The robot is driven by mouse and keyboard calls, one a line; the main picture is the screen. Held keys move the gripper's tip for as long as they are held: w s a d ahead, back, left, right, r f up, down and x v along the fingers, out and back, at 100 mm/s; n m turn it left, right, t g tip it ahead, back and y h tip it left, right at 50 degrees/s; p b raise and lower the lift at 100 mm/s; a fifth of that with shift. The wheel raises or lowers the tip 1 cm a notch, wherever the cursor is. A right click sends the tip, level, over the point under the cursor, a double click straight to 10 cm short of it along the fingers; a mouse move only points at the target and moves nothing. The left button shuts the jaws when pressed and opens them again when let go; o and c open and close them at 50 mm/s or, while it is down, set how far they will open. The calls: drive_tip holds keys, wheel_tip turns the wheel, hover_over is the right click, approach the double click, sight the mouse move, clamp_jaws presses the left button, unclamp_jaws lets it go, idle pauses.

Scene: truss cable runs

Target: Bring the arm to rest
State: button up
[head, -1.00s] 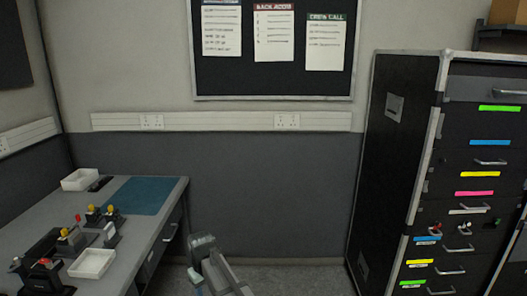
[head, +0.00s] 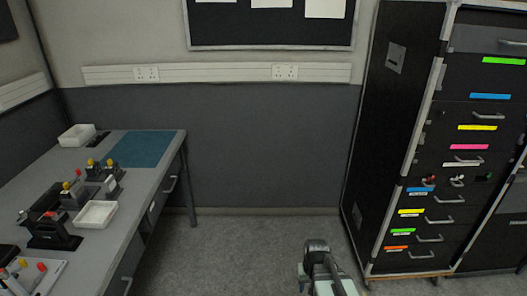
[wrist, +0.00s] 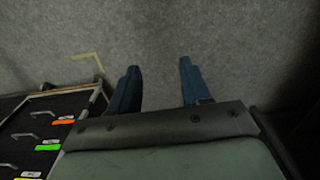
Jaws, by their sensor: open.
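My gripper shows in the wrist view (wrist: 158,88), its two dark blue fingers spread well apart. Nothing is between them; only grey floor (wrist: 155,45) lies beyond. In the head view part of my arm shows at the bottom edge, right of the middle, over the open floor. The gripper's fingers cannot be made out in the head view.
A grey workbench (head: 150,185) stands at the left with a blue mat (head: 139,149), white trays (head: 96,214) and small fixtures. A tall black drawer cabinet (head: 398,110) with coloured labels stands at the right. The floor (head: 230,255) between them is clear.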

drive_tip(key=s+f+g, duration=0.2)
drive_tip(key=s+f, duration=0.5)
drive_tip(key=s, duration=0.3)
drive_tip(key=s+f+g, duration=0.2)
drive_tip(key=s+f, duration=0.5)
drive_tip(key=s, duration=0.3)
drive_tip(key=s+d+f+g, duration=0.1)
drive_tip(key=s+f+g, duration=0.1)
drive_tip(key=s+f, duration=0.4)
drive_tip(key=s, duration=0.4)
drive_tip(key=shift+s+f+g, duration=0.35)
drive_tip(key=shift+f+g, duration=0.05)
drive_tip(key=shift+w, duration=0.1)
